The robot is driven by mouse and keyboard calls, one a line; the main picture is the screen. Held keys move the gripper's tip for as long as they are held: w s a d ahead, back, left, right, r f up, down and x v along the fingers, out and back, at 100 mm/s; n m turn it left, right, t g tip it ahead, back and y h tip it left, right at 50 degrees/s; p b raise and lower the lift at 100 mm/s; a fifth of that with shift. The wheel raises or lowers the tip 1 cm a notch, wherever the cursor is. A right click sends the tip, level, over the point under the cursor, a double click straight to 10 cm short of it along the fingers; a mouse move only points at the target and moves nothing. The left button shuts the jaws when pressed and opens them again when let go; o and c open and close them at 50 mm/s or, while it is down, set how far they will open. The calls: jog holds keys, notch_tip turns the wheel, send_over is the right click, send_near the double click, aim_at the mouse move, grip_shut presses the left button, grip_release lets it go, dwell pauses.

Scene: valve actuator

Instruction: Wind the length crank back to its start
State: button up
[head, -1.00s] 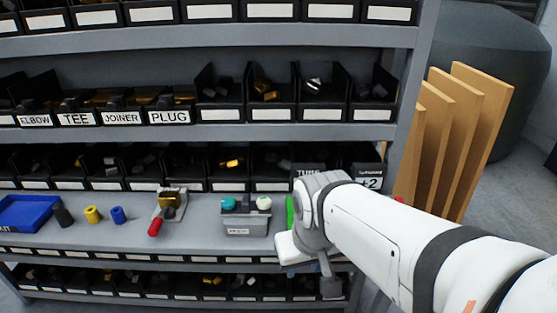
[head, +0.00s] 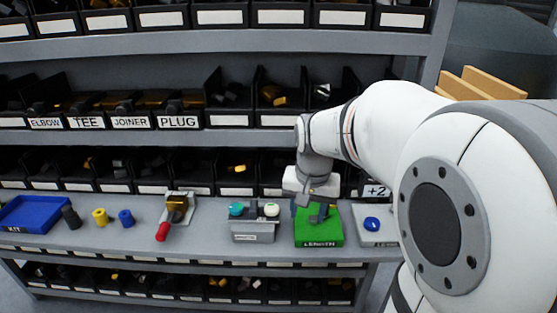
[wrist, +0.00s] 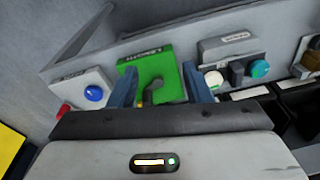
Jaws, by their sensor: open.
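The length crank's green box (head: 319,232), labelled LENGTH, stands on the shelf right of centre in the head view. It also shows in the wrist view (wrist: 150,62), upside down to me. The dark crank (wrist: 153,90) shows in the wrist view on the green face, between my two fingers. My gripper (wrist: 160,88) is open, with one bluish finger on each side of the crank. I cannot tell whether a finger touches it. In the head view my gripper (head: 317,208) is over the green box and hides much of the crank.
A grey box with a blue knob (head: 372,224) stands just right of the green box. A grey box with teal and white buttons (head: 253,228) stands to its left. A red-handled valve (head: 170,218) is further left. Bins line the shelf behind.

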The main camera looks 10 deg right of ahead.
jog(key=w+d+f+m, duration=0.1)
jog(key=w+d+m, duration=0.1)
jog(key=w+d, duration=0.1)
jog(key=w+d+f+m+g+p, duration=0.1)
jog(key=w+d+f+m, duration=0.1)
jog(key=w+d, duration=0.2)
jog(key=w+d+f+m, duration=0.2)
jog(key=w+d, duration=0.2)
jog(key=w, duration=0.2)
jog(key=shift+w+f+m+p, duration=0.1)
jog(key=shift+f+m+p, duration=0.1)
jog(key=shift+m+p, duration=0.15)
notch_tip(320, 180, down, 8)
jog(key=shift+r+p, duration=0.15)
jog(key=shift+p, duration=0.25)
jog(key=shift+c, duration=0.2)
jog(key=c, duration=0.9)
jog(key=shift+d, duration=0.2)
grip_shut()
jog(key=shift+a, duration=0.1)
